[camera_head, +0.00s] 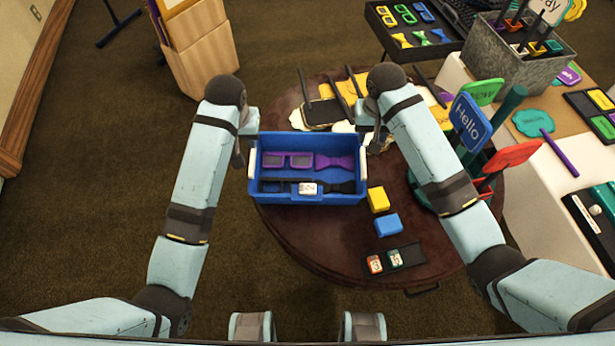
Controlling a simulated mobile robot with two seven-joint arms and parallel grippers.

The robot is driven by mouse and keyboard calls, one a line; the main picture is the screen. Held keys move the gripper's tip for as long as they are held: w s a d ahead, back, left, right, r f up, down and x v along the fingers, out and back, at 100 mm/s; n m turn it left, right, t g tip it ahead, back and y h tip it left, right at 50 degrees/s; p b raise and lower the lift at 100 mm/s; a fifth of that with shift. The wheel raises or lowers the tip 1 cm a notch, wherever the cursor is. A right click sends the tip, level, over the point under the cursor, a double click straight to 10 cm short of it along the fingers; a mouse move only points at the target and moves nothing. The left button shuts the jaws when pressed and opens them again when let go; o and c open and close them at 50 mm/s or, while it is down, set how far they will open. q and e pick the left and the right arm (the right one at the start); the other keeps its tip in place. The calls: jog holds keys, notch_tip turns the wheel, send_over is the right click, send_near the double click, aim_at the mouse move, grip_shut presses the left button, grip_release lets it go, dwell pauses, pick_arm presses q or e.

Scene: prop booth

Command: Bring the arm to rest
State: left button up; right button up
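A blue box (310,199) with white side handles sits on the round dark wooden table (300,238). It holds purple glasses (287,161), a purple bow tie (334,162), and darker items with a white piece in the front section. My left gripper (241,148) is at the box's left handle, pointing down. My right gripper (374,138) is at its right handle. Both are small and partly hidden by my own arms, so whether the fingers are closed on the handles does not show.
A yellow block (378,199), a blue block (388,225) and a black tray (394,260) lie right of the box. Speech-bubble signs, including a blue "Hello" sign (468,121), stand near my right arm. A metal bin (515,60) is at the back right. Open carpet lies left.

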aim_at(362, 195)
dwell(0.5)
